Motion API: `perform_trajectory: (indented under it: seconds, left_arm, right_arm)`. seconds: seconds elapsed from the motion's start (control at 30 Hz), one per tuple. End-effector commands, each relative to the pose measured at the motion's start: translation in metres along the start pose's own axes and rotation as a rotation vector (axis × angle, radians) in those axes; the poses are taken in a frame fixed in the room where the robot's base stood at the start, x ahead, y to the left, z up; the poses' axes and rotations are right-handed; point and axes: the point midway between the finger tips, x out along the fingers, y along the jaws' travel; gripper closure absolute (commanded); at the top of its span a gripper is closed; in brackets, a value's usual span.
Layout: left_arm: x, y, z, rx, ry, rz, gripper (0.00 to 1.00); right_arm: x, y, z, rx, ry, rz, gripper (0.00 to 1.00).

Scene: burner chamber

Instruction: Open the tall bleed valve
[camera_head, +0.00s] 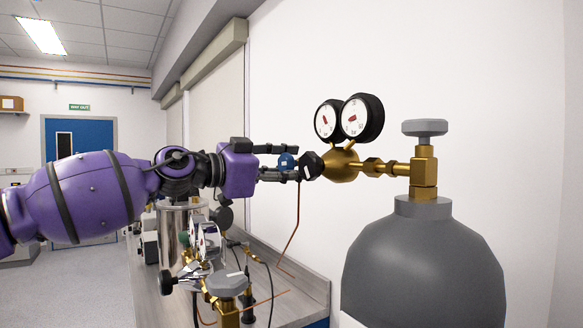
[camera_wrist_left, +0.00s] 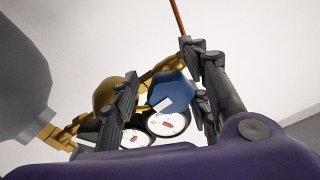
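A tall grey gas cylinder (camera_head: 425,265) stands at the right of the head view, with a grey top handwheel (camera_head: 425,128) on a brass valve. A brass regulator (camera_head: 341,166) with two white-faced gauges (camera_head: 355,117) extends left from it. A black knob (camera_head: 311,166) sits at the regulator's left end. A blue valve knob (camera_head: 286,161) is beside it; it also shows in the left wrist view (camera_wrist_left: 172,90), with a white mark. My left gripper (camera_head: 298,162) is open, its fingers above and below the blue knob, with a gap visible. My right gripper is out of view.
A bench (camera_head: 300,285) below carries a lower grey handwheel (camera_head: 226,284) with brass fittings and gauges, plus a metal vessel (camera_head: 178,235). A thin copper tube (camera_head: 296,225) hangs below my left gripper. A white wall is behind.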

Motion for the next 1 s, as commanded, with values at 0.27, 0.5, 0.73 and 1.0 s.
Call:
perform_trajectory:
  seconds: [0.27, 0.5, 0.73, 1.0]
  left_arm:
    - [-0.006, -0.002, -0.003, 0.002, 0.003, -0.005, 0.57]
    - [-0.049, -0.004, -0.001, 0.000, 0.001, -0.008, 0.57]
    - [-0.095, -0.002, 0.001, -0.001, -0.001, -0.005, 0.57]
    - [-0.119, -0.001, 0.001, -0.001, 0.000, -0.002, 0.57]
  right_arm:
    - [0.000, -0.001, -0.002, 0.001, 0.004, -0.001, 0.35]
    - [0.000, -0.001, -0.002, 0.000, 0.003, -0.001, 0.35]
    - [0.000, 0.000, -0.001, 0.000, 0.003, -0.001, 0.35]
    - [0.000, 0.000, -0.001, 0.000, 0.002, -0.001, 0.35]
